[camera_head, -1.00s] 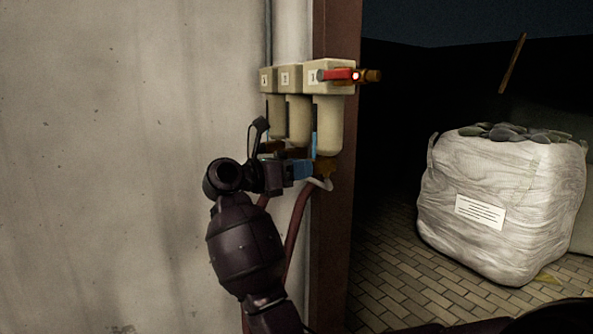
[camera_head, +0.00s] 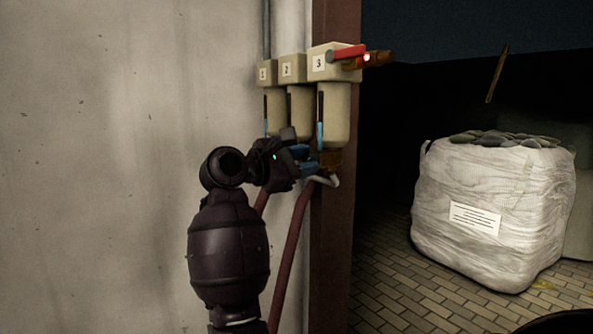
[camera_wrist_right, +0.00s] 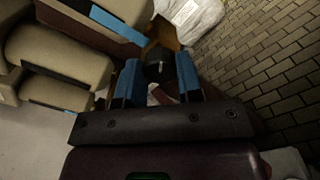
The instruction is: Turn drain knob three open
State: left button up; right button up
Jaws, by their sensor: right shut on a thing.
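Filter unit three (camera_head: 337,105) is the nearest of a row of beige housings, with a "3" label, on the door post. A dark round drain knob (camera_wrist_right: 158,66) under it sits between the blue fingers of my right gripper (camera_wrist_right: 159,78) in the right wrist view. In the head view my right gripper (camera_head: 312,160) is at the lower end of unit three, beside its brown bottom fitting (camera_head: 330,158). It is shut on the knob, which the fingers hide in the head view. My left gripper is not in view.
Units one (camera_head: 265,75) and two (camera_head: 292,70) stand to the left of unit three. A red hose (camera_head: 290,255) hangs below. A wrapped white bag (camera_head: 495,210) stands on the paving at right.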

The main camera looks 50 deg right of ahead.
jog(key=shift+f+m+b, duration=0.15)
jog(key=shift+m+b, duration=1.55)
jog(key=shift+m, duration=1.7)
jog(key=o, duration=0.9)
jog(key=shift+o, duration=0.2)
jog(key=shift+a, duration=0.1)
jog(key=v, duration=1)
jog(key=shift+a+p, duration=0.3)
jog(key=shift+a, duration=0.05)
